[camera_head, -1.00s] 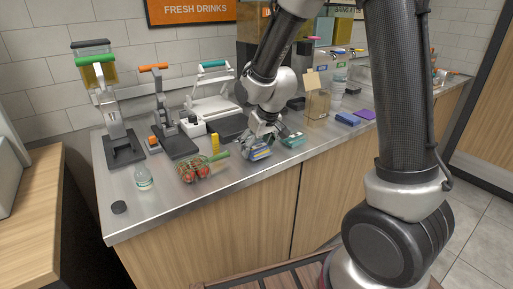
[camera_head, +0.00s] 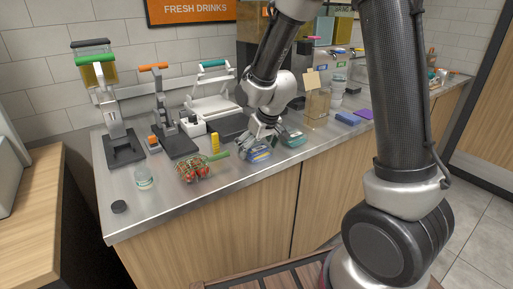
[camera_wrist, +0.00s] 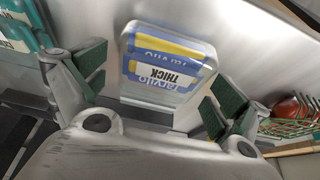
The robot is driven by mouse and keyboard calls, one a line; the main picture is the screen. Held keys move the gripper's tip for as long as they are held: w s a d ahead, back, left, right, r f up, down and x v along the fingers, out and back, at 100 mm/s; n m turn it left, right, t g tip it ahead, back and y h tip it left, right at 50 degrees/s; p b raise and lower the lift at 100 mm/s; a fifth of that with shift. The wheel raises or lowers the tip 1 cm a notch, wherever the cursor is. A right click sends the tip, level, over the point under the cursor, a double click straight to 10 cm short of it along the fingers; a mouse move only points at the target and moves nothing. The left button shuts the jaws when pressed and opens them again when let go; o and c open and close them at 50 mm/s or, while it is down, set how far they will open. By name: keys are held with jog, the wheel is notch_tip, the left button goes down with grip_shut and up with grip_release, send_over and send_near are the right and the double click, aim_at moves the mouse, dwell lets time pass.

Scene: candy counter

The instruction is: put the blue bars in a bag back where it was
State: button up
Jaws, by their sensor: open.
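The blue bars in a bag (camera_head: 258,155) lie on the counter below my gripper (camera_head: 265,137). In the wrist view the blue and yellow pack (camera_wrist: 165,60), with a white label reading "THICK", lies between and just beyond the fingertips. My gripper (camera_wrist: 155,95) is open, with one green-padded finger on each side of the pack. Gaps show between the pads and the pack.
A teal pack (camera_head: 293,139) lies close on the right. A net of red items (camera_head: 192,169) lies to the left, beside a yellow block (camera_head: 215,142). A clear bottle (camera_head: 144,177) and a black puck (camera_head: 119,207) stand farther left. The counter's front edge is close.

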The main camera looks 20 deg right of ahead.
jog(key=v, duration=1.2)
jog(key=s+d+r+m, duration=0.1)
jog(key=s+d+r, duration=0.1)
jog(key=s+d, duration=0.2)
jog(key=s+d+r+m+h, duration=0.1)
jog(key=s+d+r, duration=0.2)
jog(key=s, duration=0.8)
jog(key=s+d+r+m, duration=0.1)
jog(key=s+d+r, duration=0.1)
jog(key=s+d, duration=0.4)
jog(key=shift+s+d+r+m, duration=0.25)
jog(key=shift+s+d+m, duration=0.05)
jog(key=shift+s, duration=0.5)
